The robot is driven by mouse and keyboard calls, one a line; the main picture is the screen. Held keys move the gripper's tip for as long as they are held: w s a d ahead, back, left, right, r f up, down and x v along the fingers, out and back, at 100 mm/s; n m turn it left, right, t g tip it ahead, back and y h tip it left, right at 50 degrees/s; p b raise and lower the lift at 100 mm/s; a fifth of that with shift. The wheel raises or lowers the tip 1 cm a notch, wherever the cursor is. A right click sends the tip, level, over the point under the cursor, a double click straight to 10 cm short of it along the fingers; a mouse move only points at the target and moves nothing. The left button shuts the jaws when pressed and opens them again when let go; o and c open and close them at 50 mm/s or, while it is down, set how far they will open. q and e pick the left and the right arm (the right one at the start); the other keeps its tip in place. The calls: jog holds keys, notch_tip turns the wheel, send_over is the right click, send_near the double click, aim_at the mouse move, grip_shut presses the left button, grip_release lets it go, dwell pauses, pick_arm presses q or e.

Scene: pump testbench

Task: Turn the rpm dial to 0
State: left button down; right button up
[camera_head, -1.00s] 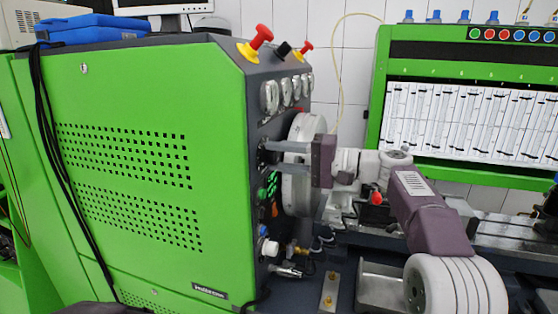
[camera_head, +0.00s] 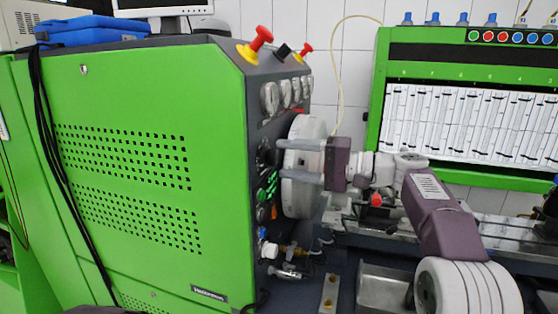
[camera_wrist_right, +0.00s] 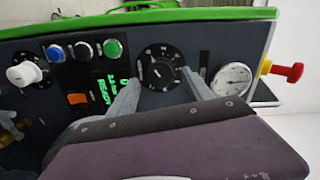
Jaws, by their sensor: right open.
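A round black dial (camera_wrist_right: 160,67) with white markings sits on the dark control panel in the right wrist view; I take it to be the rpm dial. Its setting is too small to read. It also shows edge-on in the head view (camera_head: 263,153). My right gripper (camera_head: 282,160) is open and empty, its two grey fingers pointing at the panel. In the wrist view, its fingers (camera_wrist_right: 161,80) appear on either side of the dial's lower part. In the head view the fingertips stand a little off the panel. My left gripper is not in view.
A white knob (camera_wrist_right: 25,75), coloured buttons (camera_wrist_right: 84,50) and an orange switch (camera_wrist_right: 77,98) are on the same panel. A gauge (camera_wrist_right: 231,80) and a red-yellow emergency stop (camera_wrist_right: 281,70) are at the right. A large pale disc (camera_head: 303,210) is beside my right fingers.

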jog(key=v, duration=0.6)
jog(key=shift+d, duration=0.15)
